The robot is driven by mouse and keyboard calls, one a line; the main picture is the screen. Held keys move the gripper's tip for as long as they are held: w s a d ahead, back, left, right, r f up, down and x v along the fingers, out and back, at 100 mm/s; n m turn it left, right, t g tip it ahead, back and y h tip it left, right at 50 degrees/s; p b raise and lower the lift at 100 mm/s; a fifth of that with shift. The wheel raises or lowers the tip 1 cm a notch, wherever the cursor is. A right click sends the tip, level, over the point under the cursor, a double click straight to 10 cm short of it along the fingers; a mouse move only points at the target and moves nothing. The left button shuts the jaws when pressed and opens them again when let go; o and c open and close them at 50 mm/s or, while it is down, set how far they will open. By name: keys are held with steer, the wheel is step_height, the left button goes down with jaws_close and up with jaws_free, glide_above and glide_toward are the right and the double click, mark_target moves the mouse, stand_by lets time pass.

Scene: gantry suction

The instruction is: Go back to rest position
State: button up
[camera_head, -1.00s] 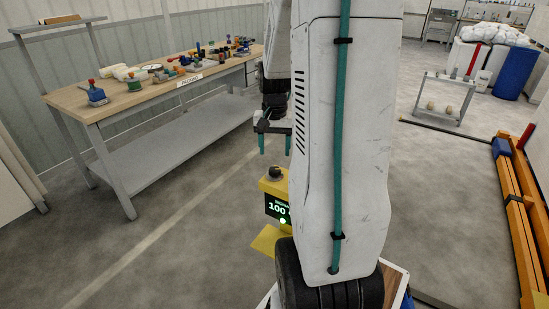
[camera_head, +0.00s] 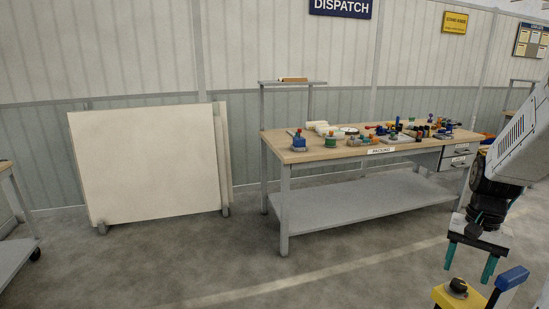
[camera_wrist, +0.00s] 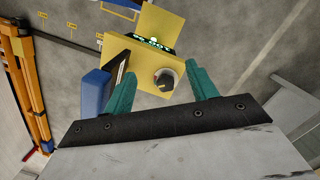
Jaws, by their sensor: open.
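My gripper (camera_head: 470,262) hangs at the right of the head view, its two teal fingers pointing down and apart with nothing between them. In the wrist view my gripper (camera_wrist: 160,88) also shows open and empty. I cannot tell the exact gap between fingers and knob.
A packing bench (camera_head: 358,150) with several small tools and parts stands against the wall. A white panel (camera_head: 147,165) leans left of it. Another table edge (camera_head: 8,205) shows at far left. The floor (camera_head: 160,270) in front is clear. Orange rails (camera_wrist: 22,75) show in the wrist view.

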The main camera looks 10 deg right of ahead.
steer(key=s+a+r+n, duration=0.3)
steer(key=a, duration=0.5)
steer(key=s+a+r+n+t, duration=0.1)
steer(key=s+a+r+n, duration=0.2)
steer(key=a, duration=0.5)
steer(key=s+a+r+n+t+h, duration=0.1)
steer(key=s+a+r+n, duration=0.2)
steer(key=a, duration=0.6)
step_height(320, 180, up, 2)
steer(key=shift+s+r+n, duration=0.15)
steer(key=shift+n, duration=0.45)
